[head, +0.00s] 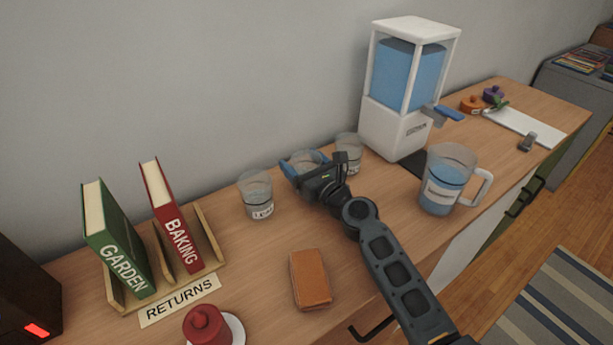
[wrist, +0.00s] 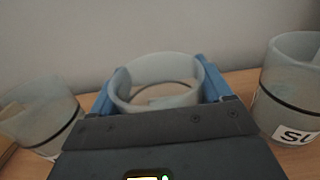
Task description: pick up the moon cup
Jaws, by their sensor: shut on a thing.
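My gripper (head: 313,166) is shut on a clear cup (head: 304,157), with a blue finger on each side of it. The wrist view shows the held cup (wrist: 158,75) upright between the fingers. Its label is hidden, so I cannot read its name, and I cannot tell whether it touches the counter. A similar cup (head: 256,193) stands to its left, with a label that seems to start with "LE". Another cup (head: 349,151) stands to its right; in the wrist view this cup (wrist: 290,95) has a label starting "SU".
A white water dispenser (head: 395,130) and a labelled pitcher (head: 443,185) stand to the right. A brown block-like item (head: 310,280) lies in front. Books (head: 175,225) in a wooden rack and a red object (head: 205,325) are left. The wall is close behind the cups.

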